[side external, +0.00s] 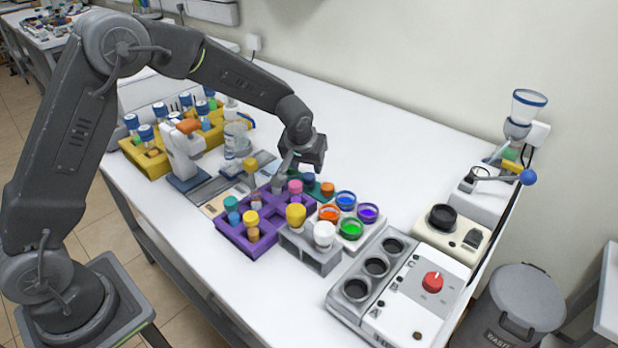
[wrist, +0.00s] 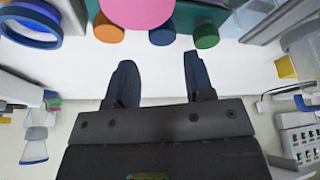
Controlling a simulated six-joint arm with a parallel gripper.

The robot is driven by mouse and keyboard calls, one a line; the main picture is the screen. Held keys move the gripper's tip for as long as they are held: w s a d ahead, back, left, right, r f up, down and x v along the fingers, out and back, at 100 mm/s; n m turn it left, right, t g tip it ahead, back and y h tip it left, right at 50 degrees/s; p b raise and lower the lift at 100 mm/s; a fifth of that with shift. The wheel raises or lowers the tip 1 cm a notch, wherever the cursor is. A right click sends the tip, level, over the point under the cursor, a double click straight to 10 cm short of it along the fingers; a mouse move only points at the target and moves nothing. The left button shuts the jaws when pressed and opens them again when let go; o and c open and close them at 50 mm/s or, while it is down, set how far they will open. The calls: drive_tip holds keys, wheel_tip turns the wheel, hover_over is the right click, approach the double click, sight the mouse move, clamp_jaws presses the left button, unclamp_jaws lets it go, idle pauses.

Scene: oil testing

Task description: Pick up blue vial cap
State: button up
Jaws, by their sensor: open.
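A dark blue vial cap (side external: 308,178) shows in the side view just below my gripper (side external: 286,167), in a row with an orange cap (side external: 327,188). In the wrist view the blue cap (wrist: 162,36) sits between the orange cap (wrist: 109,29) and a green cap (wrist: 206,36). My gripper (wrist: 158,70) is open and empty, its two fingers apart. The blue cap lies beyond the fingertips in the wrist view, roughly in line with the gap between them. The vial body under the cap is mostly hidden.
A pink cap (wrist: 137,10) stands close by, over the purple rack (side external: 232,236). A grey block (side external: 318,255) holds yellow and white caps. Open coloured cups stand to the right. A yellow rack (side external: 137,157) holds several blue-capped vials. The table behind is clear.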

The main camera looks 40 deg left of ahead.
sight(309, 176)
drive_tip(key=x, duration=0.5)
drive_tip(key=shift+s+a+f, duration=0.1)
drive_tip(key=shift+s+f, duration=0.05)
drive_tip(key=c, duration=0.7)
